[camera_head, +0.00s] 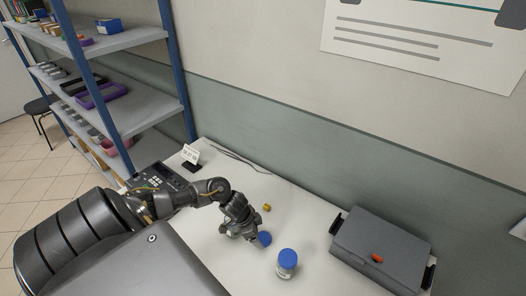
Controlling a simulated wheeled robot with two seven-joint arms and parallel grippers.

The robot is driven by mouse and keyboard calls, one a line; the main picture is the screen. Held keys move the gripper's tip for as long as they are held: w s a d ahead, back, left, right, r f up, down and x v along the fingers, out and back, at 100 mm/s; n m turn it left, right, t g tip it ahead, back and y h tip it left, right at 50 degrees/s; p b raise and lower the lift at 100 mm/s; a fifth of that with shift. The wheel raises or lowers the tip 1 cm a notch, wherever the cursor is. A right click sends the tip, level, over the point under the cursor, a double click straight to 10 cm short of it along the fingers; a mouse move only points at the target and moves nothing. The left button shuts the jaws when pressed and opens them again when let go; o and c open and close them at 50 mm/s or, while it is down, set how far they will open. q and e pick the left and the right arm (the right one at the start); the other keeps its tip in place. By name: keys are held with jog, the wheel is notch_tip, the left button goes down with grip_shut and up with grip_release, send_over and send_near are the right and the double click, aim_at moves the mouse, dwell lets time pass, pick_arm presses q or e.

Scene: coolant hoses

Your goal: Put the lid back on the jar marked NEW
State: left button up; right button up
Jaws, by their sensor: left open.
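A small white jar with a blue top (287,265) stands upright on the white table, right of my left gripper. Its label is too small to read. A round blue lid-like piece (264,239) is just right of the fingertips of my left gripper (252,237). The gripper partly covers this piece, and I cannot tell whether it lies on the table or touches the fingers. My left gripper is open and points down, low over the table. My right gripper is not in view.
A grey case (378,245) with an orange latch stands at the right. A small yellow piece (266,208) lies behind the gripper. A dark keypad device (160,180) and a small display (191,155) are at the back left. A shelf rack (147,108) stands beyond.

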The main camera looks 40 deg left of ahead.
aim_at(263, 238)
pick_arm(q)
jog(key=shift+x, duration=1.8)
jog(key=shift+w+a, duration=0.1)
jog(key=c, duration=1)
